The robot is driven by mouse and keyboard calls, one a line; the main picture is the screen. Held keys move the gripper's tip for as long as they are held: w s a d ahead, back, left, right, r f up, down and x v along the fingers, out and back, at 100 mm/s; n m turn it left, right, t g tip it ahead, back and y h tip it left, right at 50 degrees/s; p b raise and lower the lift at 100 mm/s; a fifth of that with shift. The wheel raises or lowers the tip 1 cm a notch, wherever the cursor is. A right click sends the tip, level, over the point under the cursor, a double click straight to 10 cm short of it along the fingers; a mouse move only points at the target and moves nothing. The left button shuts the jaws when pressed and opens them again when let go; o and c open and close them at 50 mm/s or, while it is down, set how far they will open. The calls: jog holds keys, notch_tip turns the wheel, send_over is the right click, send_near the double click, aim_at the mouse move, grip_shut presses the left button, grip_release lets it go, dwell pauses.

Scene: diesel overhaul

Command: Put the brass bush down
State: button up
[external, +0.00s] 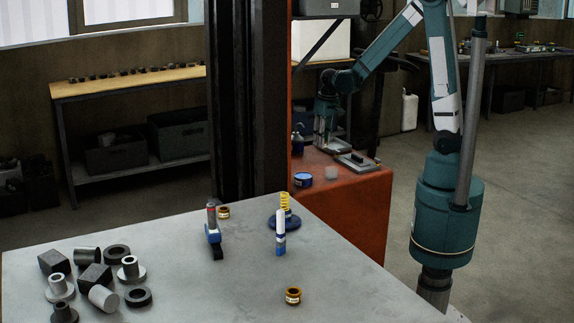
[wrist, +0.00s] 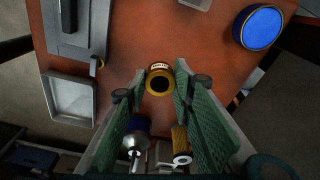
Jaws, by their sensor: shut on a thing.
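The brass bush (wrist: 159,80) shows in the wrist view between the green fingers of my gripper (wrist: 160,88). It has a dark bore and a pale label on its rim. My gripper is shut on it, above the orange-red bench top (wrist: 125,62). In the external view my gripper (external: 324,140) is far back, low over the orange-red bench (external: 345,190); the held bush cannot be made out there. Whether the bush touches the bench is unclear. Two similar brass rings stand on the grey table, one near the front (external: 293,296) and one farther back (external: 223,212).
A blue-topped tin (wrist: 262,27) is at upper right in the wrist view. A grey tray (wrist: 72,99) and a metal plate (wrist: 92,52) are at left. A blue-bodied can (wrist: 137,126) and a yellow cylinder (wrist: 180,140) are near the fingers. Bare bench surrounds the bush.

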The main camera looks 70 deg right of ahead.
jog(key=shift+d+f, duration=0.1)
dwell(0.3)
jog(key=b, duration=0.2)
send_over(321, 168)
jog(key=shift+s+f, duration=0.15)
jog(key=shift+f, duration=1.3)
jog(key=shift+s+f, duration=0.1)
jog(key=shift+f, duration=1.35)
jog(key=shift+f, duration=2.05)
jog(key=shift+f+b, duration=0.2)
jog(key=shift+b, duration=0.25)
jog(key=o, duration=1)
jog(key=shift+r, duration=0.2)
jog(key=shift+s+a+r+p, duration=0.2)
jog(key=shift+r+p, duration=0.3)
jog(key=shift+r, duration=1.5)
jog(key=shift+s+a+r+p, duration=0.1)
jog(key=shift+s+r+p, duration=0.3)
jog(key=shift+r, duration=1.55)
jog(key=shift+s+a+r+p, duration=0.15)
jog(key=shift+r+p, duration=0.5)
jog(key=shift+r, duration=1.35)
jog(key=shift+w+a+r, duration=0.1)
